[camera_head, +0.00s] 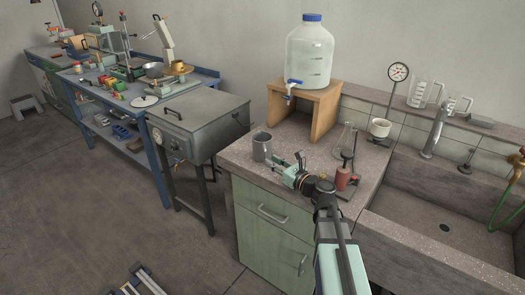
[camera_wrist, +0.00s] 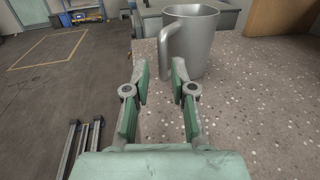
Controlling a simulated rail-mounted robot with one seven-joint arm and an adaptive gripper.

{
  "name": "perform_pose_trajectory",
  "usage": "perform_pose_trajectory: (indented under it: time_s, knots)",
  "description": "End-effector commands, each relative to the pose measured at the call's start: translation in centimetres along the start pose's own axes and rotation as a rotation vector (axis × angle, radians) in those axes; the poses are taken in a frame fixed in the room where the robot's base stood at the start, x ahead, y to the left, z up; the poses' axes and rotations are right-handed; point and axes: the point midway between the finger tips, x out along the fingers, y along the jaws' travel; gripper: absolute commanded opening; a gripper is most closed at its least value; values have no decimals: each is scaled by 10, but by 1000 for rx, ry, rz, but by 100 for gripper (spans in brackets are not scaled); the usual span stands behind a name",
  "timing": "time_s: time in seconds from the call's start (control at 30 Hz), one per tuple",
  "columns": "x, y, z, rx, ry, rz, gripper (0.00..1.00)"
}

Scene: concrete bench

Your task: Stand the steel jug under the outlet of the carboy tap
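The steel jug (camera_head: 262,147) stands upright on the bench top near its left front edge. In the wrist view the jug (camera_wrist: 194,42) is just ahead of my gripper (camera_wrist: 160,72), with its handle (camera_wrist: 166,48) towards me, slightly right of the gap between the fingers. My gripper (camera_head: 288,163) is open and empty, apart from the jug. The carboy (camera_head: 310,52), with a blue cap, stands on a wooden stand (camera_head: 322,108). The bench below the tap is clear.
A glass flask (camera_head: 346,140) and a red bottle or weight on a small stand (camera_head: 344,176) are right of my gripper. A grey metal box (camera_head: 198,122) stands left of the bench.

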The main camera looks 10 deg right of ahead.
Motion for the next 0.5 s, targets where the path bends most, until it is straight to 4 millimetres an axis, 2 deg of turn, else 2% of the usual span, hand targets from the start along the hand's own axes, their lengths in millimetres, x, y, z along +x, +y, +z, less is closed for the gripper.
perform_pose_trajectory:
  time_s: [0.17, 0.5]
  knots:
    - [9, -1, -1, 0, 0, 0, 24]
    - [51, -4, -3, 1, 0, 2, 24]
